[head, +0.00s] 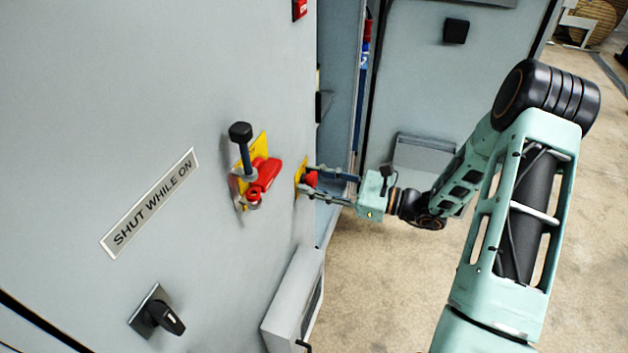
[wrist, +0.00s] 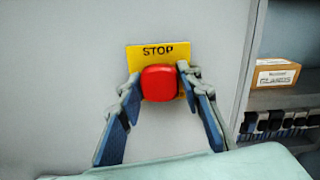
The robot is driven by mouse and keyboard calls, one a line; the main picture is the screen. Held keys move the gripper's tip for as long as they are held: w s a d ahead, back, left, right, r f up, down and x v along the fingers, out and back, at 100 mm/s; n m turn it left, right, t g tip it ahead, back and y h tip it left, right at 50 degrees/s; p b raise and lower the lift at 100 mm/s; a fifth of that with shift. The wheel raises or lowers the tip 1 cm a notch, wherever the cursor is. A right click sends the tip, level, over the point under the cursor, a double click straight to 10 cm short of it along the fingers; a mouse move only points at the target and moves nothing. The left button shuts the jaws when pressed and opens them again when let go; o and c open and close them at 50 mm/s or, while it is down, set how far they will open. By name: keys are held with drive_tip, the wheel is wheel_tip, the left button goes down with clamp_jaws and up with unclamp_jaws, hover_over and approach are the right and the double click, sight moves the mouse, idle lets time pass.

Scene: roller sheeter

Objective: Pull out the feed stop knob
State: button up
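The feed stop knob is a red, rounded square button (wrist: 159,83) on a yellow plate marked STOP (wrist: 137,53). In the head view the knob (head: 311,178) is small and partly covered by my fingers. My gripper (wrist: 159,84) faces the panel with one fingertip on each side of the knob. Both fingertips lie close against the knob's sides, and no clear gap shows. In the head view my gripper (head: 309,179) reaches in from the right, and its tips come near the plate.
A red rotary handle (head: 264,174) on a yellow plate and a dark lever (head: 243,150) stick out left of the knob. A black switch (head: 158,315) sits lower left. A grey box (head: 295,300) juts out below. Open shelving with a carton (wrist: 277,76) is at right. Free floor lies behind my gripper.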

clamp_jaws()
drive_tip(key=shift+d, duration=0.1)
drive_tip(key=shift+s+d, duration=0.2)
drive_tip(key=shift+d, duration=0.2)
drive_tip(key=o, duration=0.5)
unclamp_jaws()
drive_tip(key=shift+d, duration=0.1)
drive_tip(key=v, duration=1.2)
drive_tip(key=shift+s, duration=0.1)
